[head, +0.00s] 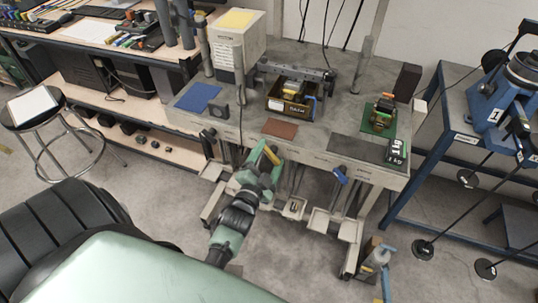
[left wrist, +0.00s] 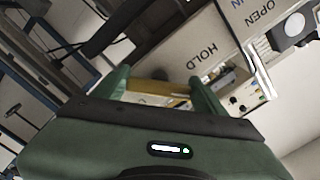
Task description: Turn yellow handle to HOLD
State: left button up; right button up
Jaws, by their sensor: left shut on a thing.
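The yellow handle (head: 271,156) is at the front of the workbench, beside my left gripper (head: 264,160). In the left wrist view the yellow handle (left wrist: 155,88) lies crosswise between the two green fingers of my left gripper (left wrist: 160,80), which is shut on it. A pale plate with the word HOLD (left wrist: 198,58) is just beyond the fingers. The word OPEN (left wrist: 262,12) is farther to the upper right. The handle's pivot is hidden by the gripper. My right gripper is not in view.
The workbench (head: 235,125) carries a blue mat (head: 197,97), a brown box (head: 291,101) and a green mat (head: 379,122). A blue lever (head: 340,174) is on its front, to the right. A stool (head: 35,108) stands at left, a blue frame (head: 440,130) at right.

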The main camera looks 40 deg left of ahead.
pick_arm(q)
jog(key=shift+n, duration=0.6)
jog(key=o, duration=1.4)
jog(key=b+v, duration=0.1)
jog(key=v, duration=0.6)
jog(key=shift+s, duration=0.35)
jog(key=shift+f, duration=0.1)
